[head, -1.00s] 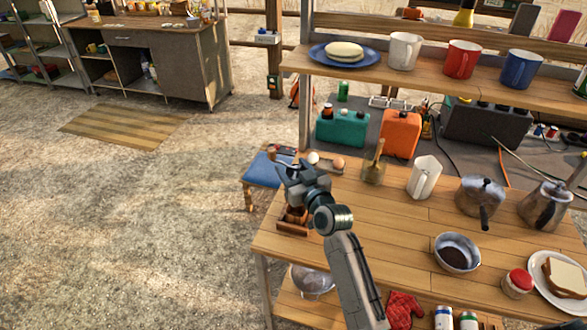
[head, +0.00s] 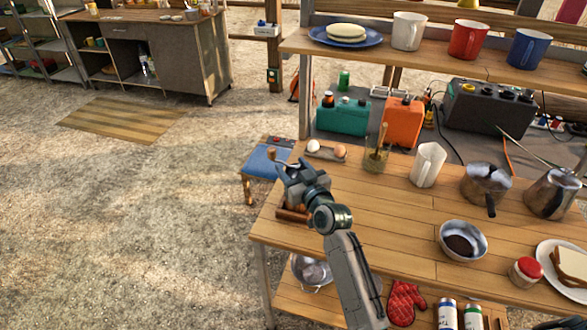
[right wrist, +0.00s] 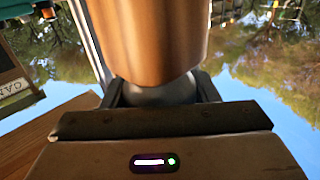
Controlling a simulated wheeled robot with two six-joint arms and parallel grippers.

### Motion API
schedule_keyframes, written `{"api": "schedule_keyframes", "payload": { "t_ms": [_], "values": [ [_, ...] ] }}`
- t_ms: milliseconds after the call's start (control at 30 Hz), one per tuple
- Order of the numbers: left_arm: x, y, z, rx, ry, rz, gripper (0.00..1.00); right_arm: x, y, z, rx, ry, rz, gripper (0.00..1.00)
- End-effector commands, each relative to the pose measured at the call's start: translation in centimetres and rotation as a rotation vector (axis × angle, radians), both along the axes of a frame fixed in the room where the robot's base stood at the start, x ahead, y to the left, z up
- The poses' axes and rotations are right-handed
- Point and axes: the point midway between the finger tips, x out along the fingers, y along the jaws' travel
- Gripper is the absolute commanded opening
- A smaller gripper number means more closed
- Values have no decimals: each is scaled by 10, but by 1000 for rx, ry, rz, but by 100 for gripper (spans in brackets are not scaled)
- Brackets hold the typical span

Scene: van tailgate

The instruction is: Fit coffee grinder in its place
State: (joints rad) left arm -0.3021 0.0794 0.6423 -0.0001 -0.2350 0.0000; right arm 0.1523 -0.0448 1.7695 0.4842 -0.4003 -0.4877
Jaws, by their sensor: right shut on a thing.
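My right gripper (head: 300,175) is over the left end of the wooden table and is shut on the coffee grinder. In the right wrist view the grinder's brown wooden body (right wrist: 150,40) and metal neck (right wrist: 160,92) show between the fingers. My left gripper is not in view.
An egg tray (head: 326,150) and a glass jar (head: 376,160) stand behind the gripper. A white pitcher (head: 428,164), a pot (head: 484,184) and a steel bowl (head: 463,240) stand to the right. A blue stool (head: 266,160) is left of the table.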

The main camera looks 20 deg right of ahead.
Motion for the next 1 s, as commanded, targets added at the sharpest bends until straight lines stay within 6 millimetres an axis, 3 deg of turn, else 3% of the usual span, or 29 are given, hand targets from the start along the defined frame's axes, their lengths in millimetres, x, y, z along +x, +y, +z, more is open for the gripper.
{"api": "schedule_keyframes", "payload": {
  "t_ms": [233,267,367,733,1000],
  "values": [
    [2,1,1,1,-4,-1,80,0,0,2,1,-3,0,0],
    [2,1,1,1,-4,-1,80,0,0,2,1,-3,0,60],
    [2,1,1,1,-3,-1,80,0,0,2,1,-3,0,79],
    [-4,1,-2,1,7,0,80,-5,-1,-2,-1,2,0,79],
    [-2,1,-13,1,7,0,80,-52,-10,-4,-1,1,0,79]
  ]
}}
